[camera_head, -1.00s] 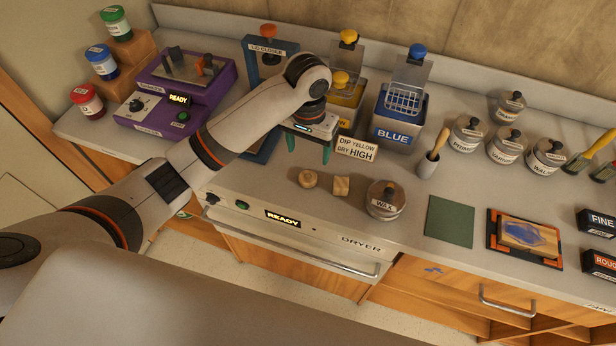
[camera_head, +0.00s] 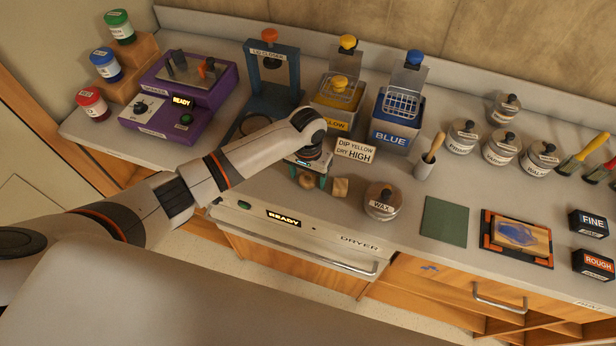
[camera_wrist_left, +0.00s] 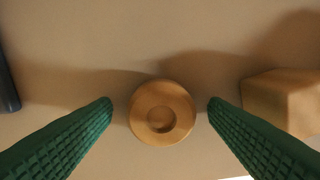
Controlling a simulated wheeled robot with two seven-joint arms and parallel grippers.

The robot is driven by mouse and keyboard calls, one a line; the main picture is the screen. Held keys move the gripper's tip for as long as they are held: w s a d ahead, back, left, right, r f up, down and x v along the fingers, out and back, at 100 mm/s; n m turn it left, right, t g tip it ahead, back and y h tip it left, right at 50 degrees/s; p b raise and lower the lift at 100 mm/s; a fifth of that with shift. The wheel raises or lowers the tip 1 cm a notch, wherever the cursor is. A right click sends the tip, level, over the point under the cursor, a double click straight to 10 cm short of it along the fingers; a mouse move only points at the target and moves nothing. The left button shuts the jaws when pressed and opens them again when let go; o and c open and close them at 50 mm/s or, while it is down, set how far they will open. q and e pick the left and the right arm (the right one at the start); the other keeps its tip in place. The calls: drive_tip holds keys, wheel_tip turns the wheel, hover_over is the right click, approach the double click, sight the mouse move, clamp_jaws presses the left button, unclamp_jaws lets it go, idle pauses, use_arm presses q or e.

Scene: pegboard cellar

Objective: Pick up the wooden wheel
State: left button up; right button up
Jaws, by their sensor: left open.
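The wooden wheel (camera_wrist_left: 162,112) is a small round light-wood disc with a round recess in its middle. In the left wrist view it lies on the counter between the two green fingers of my left gripper (camera_wrist_left: 160,108), with a gap on each side. In the head view the left gripper (camera_head: 308,177) points down over the wheel (camera_head: 306,181), which is largely hidden by the gripper. The left gripper is open and empty. My right gripper is not in view.
A wooden block (camera_head: 340,187) stands just right of the wheel, and shows in the left wrist view (camera_wrist_left: 282,103). A wax jar (camera_head: 382,203) is farther right. A sign (camera_head: 355,150) and the yellow tank (camera_head: 336,112) stand behind. The counter's front edge is close.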

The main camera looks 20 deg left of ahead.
use_arm(q)
drive_tip(key=c, duration=1)
